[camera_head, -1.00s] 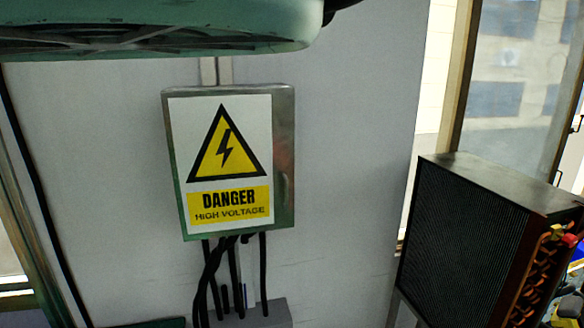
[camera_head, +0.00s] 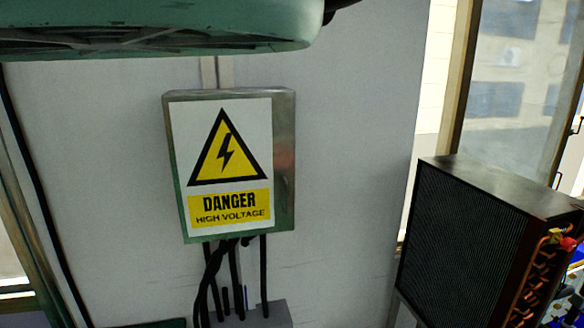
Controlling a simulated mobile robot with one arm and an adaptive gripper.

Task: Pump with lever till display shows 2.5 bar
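No lever, pump or pressure display shows in the head camera view. My gripper is not in view either. The view is filled mostly by a grey wall with a metal electrical box (camera_head: 284,165) on it. The box carries a yellow and black sign (camera_head: 228,165) reading "DANGER HIGH VOLTAGE".
Black cables (camera_head: 234,270) run down from the box to a grey block (camera_head: 268,315). A finned radiator unit (camera_head: 460,240) with copper tubes stands at the lower right, beside a window (camera_head: 505,90). A pale green object (camera_head: 160,28) hangs across the top left.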

